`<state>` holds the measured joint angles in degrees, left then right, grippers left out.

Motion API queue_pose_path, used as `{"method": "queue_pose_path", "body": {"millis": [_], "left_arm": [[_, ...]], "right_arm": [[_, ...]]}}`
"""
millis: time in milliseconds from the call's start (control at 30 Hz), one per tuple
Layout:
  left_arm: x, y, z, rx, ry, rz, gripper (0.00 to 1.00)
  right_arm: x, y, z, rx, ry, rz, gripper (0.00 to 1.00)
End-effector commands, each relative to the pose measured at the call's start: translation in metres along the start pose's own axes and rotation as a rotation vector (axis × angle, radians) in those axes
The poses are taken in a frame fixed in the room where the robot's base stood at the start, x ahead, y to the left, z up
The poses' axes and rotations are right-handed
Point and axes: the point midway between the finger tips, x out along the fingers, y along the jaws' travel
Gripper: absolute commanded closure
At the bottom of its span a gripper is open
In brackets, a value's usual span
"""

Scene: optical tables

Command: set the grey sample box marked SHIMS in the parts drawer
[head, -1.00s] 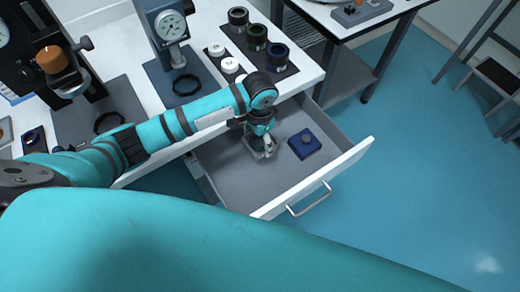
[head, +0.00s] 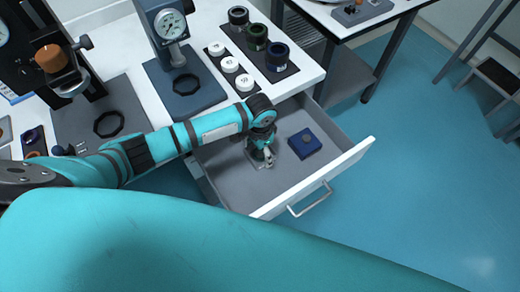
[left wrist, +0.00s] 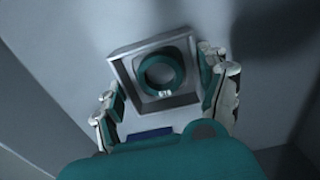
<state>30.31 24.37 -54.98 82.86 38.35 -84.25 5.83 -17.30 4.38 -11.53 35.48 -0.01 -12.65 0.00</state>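The grey sample box (head: 256,162) is low inside the open parts drawer (head: 228,187), at the left of its floor. In the left wrist view the square, open-topped grey box (left wrist: 122,70) holds a teal ring with a small pale label, too small to read. My left gripper (head: 263,156) points down into the drawer. In the left wrist view the fingers of my left gripper (left wrist: 162,85) lie against opposite sides of the box. I cannot tell whether the box's underside touches the drawer floor. My right gripper is out of view.
A dark blue box (head: 304,143) with a round knob lies in the drawer, right of the grey box. The drawer's front panel (head: 325,178) carries a handle. White rolls (head: 230,64), dark cylinders (head: 257,37) and a dial gauge (head: 170,24) stand on the table above.

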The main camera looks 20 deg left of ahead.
Motion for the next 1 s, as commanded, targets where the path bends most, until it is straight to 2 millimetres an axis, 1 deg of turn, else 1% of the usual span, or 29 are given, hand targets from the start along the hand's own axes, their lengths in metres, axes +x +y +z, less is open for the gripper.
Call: {"method": "queue_pose_path", "body": {"millis": [300,433,567,800,900,1000], "left_arm": [[-0.001,0.000,0.000,0.000,-0.001,0.000,0.16],[-0.010,0.000,-0.001,0.000,0.002,0.000,0.16],[-0.033,-0.001,-0.001,0.001,0.003,-0.001,0.16],[-0.085,-0.001,-0.001,0.000,0.003,-0.001,0.16],[-0.102,0.000,-0.001,0.000,0.003,0.000,0.16],[-0.114,-0.001,-0.001,0.000,0.001,0.000,0.16]], "right_arm": [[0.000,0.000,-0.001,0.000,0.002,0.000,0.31],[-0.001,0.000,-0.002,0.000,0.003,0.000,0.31],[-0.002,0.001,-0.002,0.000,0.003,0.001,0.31],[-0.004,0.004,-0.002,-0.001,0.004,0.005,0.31],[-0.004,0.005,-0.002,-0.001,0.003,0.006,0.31],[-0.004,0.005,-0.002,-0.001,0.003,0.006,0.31]]}}
